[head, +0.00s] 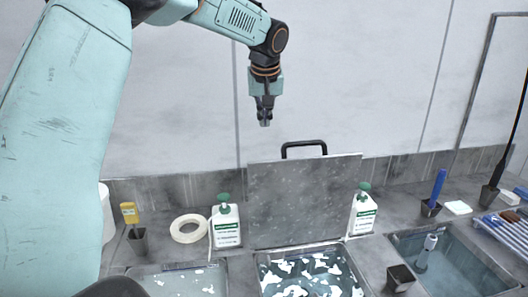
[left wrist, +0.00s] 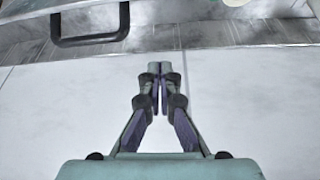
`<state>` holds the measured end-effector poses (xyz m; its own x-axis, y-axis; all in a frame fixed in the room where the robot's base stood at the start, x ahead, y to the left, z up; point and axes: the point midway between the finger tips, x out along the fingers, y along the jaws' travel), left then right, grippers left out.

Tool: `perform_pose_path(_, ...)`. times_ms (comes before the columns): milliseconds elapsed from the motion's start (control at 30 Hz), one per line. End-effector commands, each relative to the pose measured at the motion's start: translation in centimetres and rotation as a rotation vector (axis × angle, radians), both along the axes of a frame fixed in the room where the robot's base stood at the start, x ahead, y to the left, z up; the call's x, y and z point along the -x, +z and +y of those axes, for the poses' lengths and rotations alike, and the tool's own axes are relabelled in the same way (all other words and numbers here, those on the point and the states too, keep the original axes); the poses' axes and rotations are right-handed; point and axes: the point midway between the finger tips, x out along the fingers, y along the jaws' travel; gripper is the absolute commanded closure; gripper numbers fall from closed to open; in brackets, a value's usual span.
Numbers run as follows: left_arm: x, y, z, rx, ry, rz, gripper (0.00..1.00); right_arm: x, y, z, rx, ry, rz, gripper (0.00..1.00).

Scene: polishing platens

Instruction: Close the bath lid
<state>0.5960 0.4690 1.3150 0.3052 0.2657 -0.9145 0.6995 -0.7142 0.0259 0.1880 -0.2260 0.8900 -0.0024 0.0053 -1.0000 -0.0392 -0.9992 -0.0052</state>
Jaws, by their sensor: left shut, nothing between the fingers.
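The bath lid (head: 303,200) is a grey speckled panel standing open and upright at the back of the middle bath (head: 312,274). A black handle (head: 304,147) sits on its top edge. The bath below holds liquid with white patches. My left gripper (head: 265,122) hangs pointing down above and slightly left of the handle, apart from it. In the left wrist view, the left gripper (left wrist: 160,68) is shut and empty, with the black handle (left wrist: 90,41) at the upper left. My right gripper is not in view.
Green-capped white bottles stand left (head: 226,222) and right (head: 362,211) of the lid. Another bath (head: 458,262) is at right. The wall (head: 350,80) is close behind.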

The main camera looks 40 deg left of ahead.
Motion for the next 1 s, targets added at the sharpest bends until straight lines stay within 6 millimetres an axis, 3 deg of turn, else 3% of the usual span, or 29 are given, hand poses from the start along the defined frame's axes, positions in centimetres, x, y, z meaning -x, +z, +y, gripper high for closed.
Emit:
perform_pose_path(200,1.9,-0.3,0.2,0.012,0.082,0.055,1.0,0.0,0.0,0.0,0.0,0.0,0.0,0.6)
perform_pose_path(367,1.8,-1.3,0.4,0.017,0.095,0.057,1.0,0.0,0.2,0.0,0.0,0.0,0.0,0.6)
perform_pose_path(933,-0.6,-9.9,3.1,0.017,0.089,0.055,1.0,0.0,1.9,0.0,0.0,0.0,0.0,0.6)
perform_pose_path(1000,-0.1,-9.6,2.4,0.017,0.087,0.054,1.0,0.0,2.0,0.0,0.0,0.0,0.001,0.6)
